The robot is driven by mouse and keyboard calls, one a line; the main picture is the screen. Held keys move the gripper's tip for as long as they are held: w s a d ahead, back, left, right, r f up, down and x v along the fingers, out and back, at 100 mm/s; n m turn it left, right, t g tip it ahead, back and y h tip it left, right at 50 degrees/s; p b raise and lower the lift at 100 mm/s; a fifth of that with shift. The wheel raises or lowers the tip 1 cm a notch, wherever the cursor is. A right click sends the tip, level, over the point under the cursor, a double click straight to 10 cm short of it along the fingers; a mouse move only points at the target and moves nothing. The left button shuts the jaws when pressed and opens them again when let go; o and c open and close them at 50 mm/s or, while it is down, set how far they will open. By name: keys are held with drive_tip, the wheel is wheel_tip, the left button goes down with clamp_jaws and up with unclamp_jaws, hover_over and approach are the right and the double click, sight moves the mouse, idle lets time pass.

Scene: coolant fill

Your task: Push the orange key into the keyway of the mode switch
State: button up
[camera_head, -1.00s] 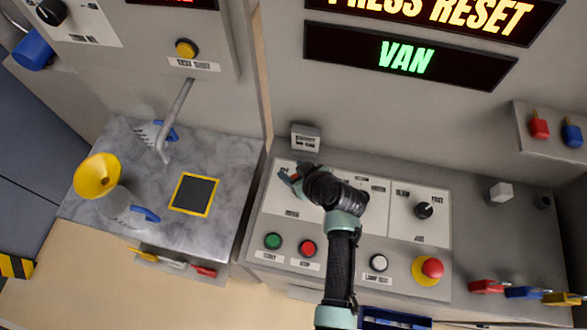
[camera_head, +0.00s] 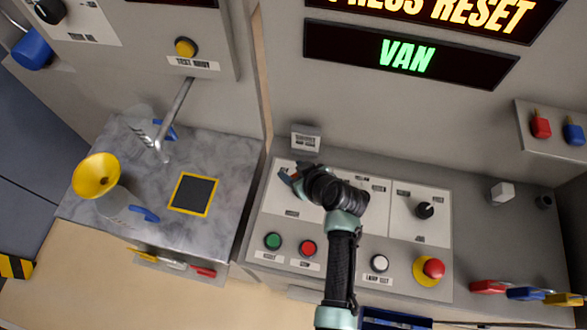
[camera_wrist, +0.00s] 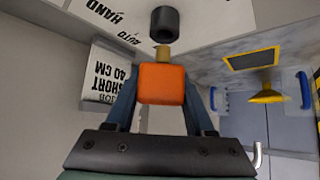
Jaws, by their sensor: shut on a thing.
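My gripper (camera_wrist: 161,100) is shut on the orange key (camera_wrist: 161,83), its blue-grey fingers on either side of the orange block. The key's short brass end (camera_wrist: 163,52) points away from my gripper. Just beyond it is the black cylinder of the mode switch (camera_wrist: 164,25), on a white panel lettered HAND and AUTO. The brass end lines up closely with the cylinder in this view. I cannot tell whether it touches or enters it; the keyway is not visible. In the head view my gripper (camera_head: 289,174) is over the console's upper left, and my arm hides the switch.
A small labelled box (camera_head: 305,138) stands close behind my gripper; its label (camera_wrist: 107,75) shows in the wrist view. Green (camera_head: 273,241) and red (camera_head: 307,247) buttons lie in front. A marble counter (camera_head: 235,160) with a yellow funnel (camera_head: 97,176) is at left.

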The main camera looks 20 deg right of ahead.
drive_tip(key=shift+f+b, duration=1.55)
drive_tip(key=o, duration=1.4)
drive_tip(key=b+v, duration=0.1)
drive_tip(key=v, duration=1.2)
drive_tip(key=shift+c, duration=0.3)
